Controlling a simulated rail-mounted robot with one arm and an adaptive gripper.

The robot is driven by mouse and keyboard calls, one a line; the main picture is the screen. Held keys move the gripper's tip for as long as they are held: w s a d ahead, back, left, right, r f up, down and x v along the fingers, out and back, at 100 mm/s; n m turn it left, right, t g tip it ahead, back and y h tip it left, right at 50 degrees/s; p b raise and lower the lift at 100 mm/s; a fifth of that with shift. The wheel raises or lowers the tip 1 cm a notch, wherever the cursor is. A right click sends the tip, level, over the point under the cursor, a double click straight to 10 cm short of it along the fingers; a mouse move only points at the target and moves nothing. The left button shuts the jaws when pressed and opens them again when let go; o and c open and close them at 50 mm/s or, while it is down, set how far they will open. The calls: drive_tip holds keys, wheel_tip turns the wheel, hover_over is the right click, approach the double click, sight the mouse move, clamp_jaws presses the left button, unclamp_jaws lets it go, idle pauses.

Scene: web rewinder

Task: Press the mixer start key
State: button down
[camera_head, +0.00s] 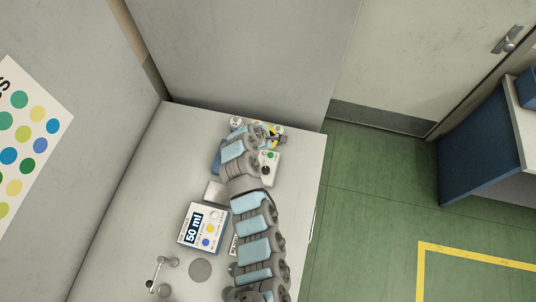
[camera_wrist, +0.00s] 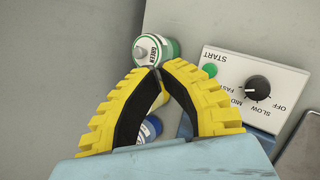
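The mixer control panel (camera_wrist: 250,92) is a white box at the right of the wrist view. It has a round green key (camera_wrist: 210,71) beside the word START and a black knob (camera_wrist: 257,88) marked OFF, SLOW, MID and FAST. In the head view the panel (camera_head: 273,170) stands near the table's far end, right beside my arm. My gripper (camera_wrist: 157,69) has yellow fingers with black pads, their tips together and nothing seen held. In the wrist view the tips lie left of the green key, apart from it in the picture; their height above it cannot be told.
A green-labelled bottle (camera_wrist: 155,48) is just beyond my fingertips, and a blue-labelled one (camera_wrist: 148,129) shows between the fingers. A white box marked 50 ml (camera_head: 203,228) and a metal crank-like handle (camera_head: 160,270) are on the pale table (camera_head: 125,215). Grey walls stand behind.

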drive_tip(key=shift+f, duration=0.15)
drive_tip(key=b, duration=0.5)
hover_over(271, 152)
wheel_tip(271, 152, down, 7)
drive_tip(key=shift+d+r, duration=0.1)
drive_tip(key=shift+r, duration=0.05)
drive_tip(key=shift+f+b, duration=0.35)
drive_tip(key=shift+f, duration=0.6)
drive_tip(key=shift+f, duration=0.15)
idle(0.6)
drive_tip(key=shift+f, duration=0.3)
